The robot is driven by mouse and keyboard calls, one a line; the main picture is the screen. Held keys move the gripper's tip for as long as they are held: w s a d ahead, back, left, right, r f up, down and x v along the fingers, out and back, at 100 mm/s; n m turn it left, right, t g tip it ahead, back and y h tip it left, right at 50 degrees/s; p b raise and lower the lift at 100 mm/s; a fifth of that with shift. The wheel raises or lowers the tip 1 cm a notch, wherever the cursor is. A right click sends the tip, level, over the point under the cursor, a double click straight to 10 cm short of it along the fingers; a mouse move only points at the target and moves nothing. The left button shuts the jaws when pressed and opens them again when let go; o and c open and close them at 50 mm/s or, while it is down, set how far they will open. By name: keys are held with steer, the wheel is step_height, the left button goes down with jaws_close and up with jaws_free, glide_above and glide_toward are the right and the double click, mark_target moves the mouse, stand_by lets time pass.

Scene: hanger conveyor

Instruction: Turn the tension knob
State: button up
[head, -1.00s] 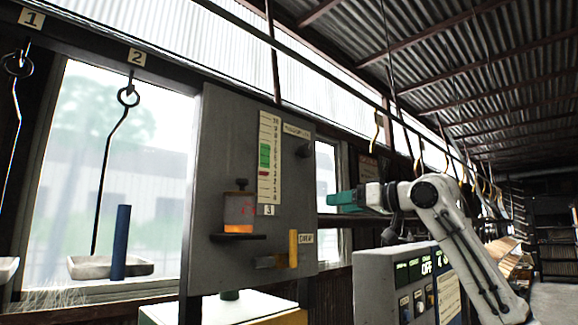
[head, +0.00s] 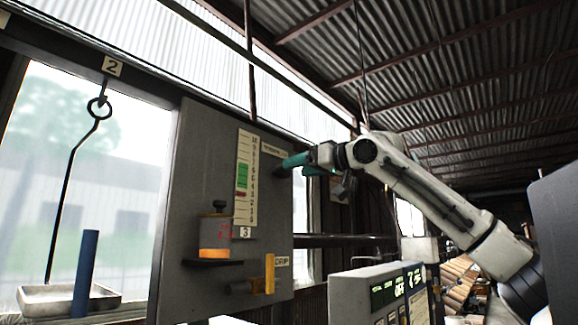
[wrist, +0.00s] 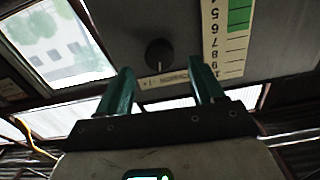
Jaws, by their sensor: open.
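The tension knob (wrist: 158,53) is a round black knob on the grey panel (wrist: 120,25), with a small, partly hidden label beside it in the wrist view. In the head view the knob (head: 281,172) shows at the panel's right edge, just by the fingertips. My gripper (head: 292,161) has teal fingers pointing at the panel. In the wrist view the open gripper (wrist: 160,78) has a finger on each side of the line to the knob. The fingertips look short of it, with nothing between them. The exact gap cannot be told.
A numbered scale (head: 243,178) with a green band is on the panel, left of the knob. A control box (head: 362,290) stands beneath my arm. A tray (head: 50,298) hangs at left.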

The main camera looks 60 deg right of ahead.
steer(key=shift+p+x, duration=0.45)
steer(key=shift+x, duration=1.6)
steer(key=c, duration=1.1)
steer(key=shift+o, duration=0.2)
steer(key=shift+m+p, duration=0.5)
steer(key=shift+m, duration=0.1)
steer(key=shift+m+p, duration=0.75)
steer(key=shift+m, duration=2.95)
steer(key=shift+d, duration=0.1)
steer(key=shift+s, duration=0.1)
